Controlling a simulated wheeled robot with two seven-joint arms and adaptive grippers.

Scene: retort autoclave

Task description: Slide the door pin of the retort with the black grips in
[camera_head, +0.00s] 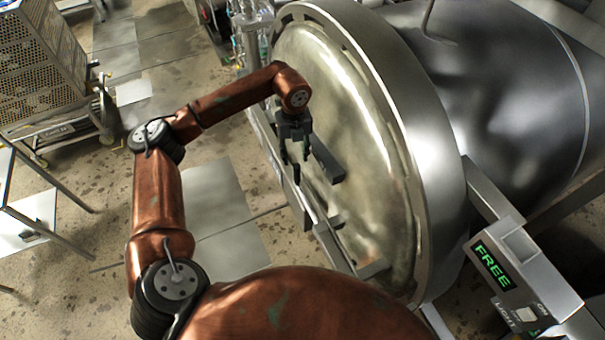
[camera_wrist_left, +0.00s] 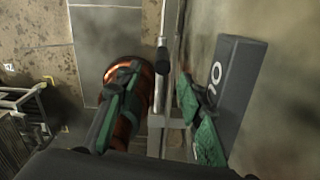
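The retort door (camera_head: 335,130) is a large round metal disc facing left in the head view, shut against the retort body. A black grip (camera_head: 328,163) stands out from it; a large dark grip with a white mark (camera_wrist_left: 232,88) shows in the wrist view. My left gripper (camera_head: 294,160) is in front of the door, beside that grip, fingers pointing down. In the wrist view its green-padded fingers (camera_wrist_left: 158,112) are apart. A metal bar with a small black knob (camera_wrist_left: 162,62), perhaps the door pin, shows between them; contact cannot be told. My right gripper is out of view.
A control box (camera_head: 510,270) at the lower right reads FREE in green. A perforated metal cart (camera_head: 40,65) stands at the upper left, with a metal table frame (camera_head: 45,235) below it. The floor between the cart and my left arm is open.

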